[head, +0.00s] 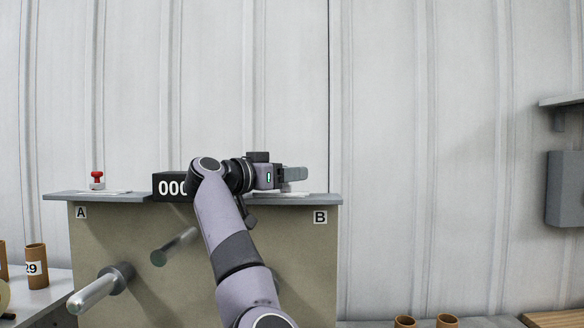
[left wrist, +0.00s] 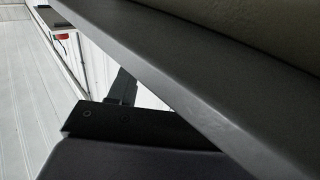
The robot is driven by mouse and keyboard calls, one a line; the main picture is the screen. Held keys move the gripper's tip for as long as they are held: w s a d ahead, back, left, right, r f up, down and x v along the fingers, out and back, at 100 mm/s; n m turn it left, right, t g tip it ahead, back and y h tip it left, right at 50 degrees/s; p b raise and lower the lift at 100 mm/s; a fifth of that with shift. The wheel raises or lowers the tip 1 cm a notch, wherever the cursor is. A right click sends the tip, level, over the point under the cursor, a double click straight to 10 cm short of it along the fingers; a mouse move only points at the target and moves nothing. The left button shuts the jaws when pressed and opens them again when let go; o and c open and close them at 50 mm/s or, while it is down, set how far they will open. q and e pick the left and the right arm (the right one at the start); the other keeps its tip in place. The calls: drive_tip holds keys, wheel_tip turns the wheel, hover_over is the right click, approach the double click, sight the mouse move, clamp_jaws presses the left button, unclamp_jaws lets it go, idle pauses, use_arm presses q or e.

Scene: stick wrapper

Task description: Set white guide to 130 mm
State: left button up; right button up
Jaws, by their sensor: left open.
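My left gripper (head: 294,174) is at the top of the machine near label B, pointing right, just above the grey top ledge (head: 62,196). It is open, and I see nothing held in it. A small white piece (head: 288,191) shows under its fingers on the ledge; I cannot tell whether it is the white guide or whether the fingers touch it. In the left wrist view a dark finger (left wrist: 124,88) shows beside a long grey ledge edge (left wrist: 190,72). A black display (head: 170,187) reads "000", its right part hidden by my arm. My right gripper is not in view.
The beige machine front (head: 300,255) has a metal roller (head: 97,292) and a paler rod (head: 174,246) sticking out. A red-topped knob (head: 97,178) stands near label A. Brown tubes (head: 36,258) stand at left, more (head: 447,321) at lower right. A grey box (head: 567,188) hangs on the right wall.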

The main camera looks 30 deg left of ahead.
use_arm(q)
drive_tip(key=shift+w+d, duration=0.15)
drive_tip(key=shift+w, duration=0.55)
clamp_jaws()
drive_tip(key=shift+s+a+b, duration=0.25)
drive_tip(key=shift+a+b, duration=0.25)
drive_tip(key=shift+b, duration=0.5)
drive_tip(key=shift+r, duration=0.1)
unclamp_jaws()
drive_tip(key=shift+s, duration=0.1)
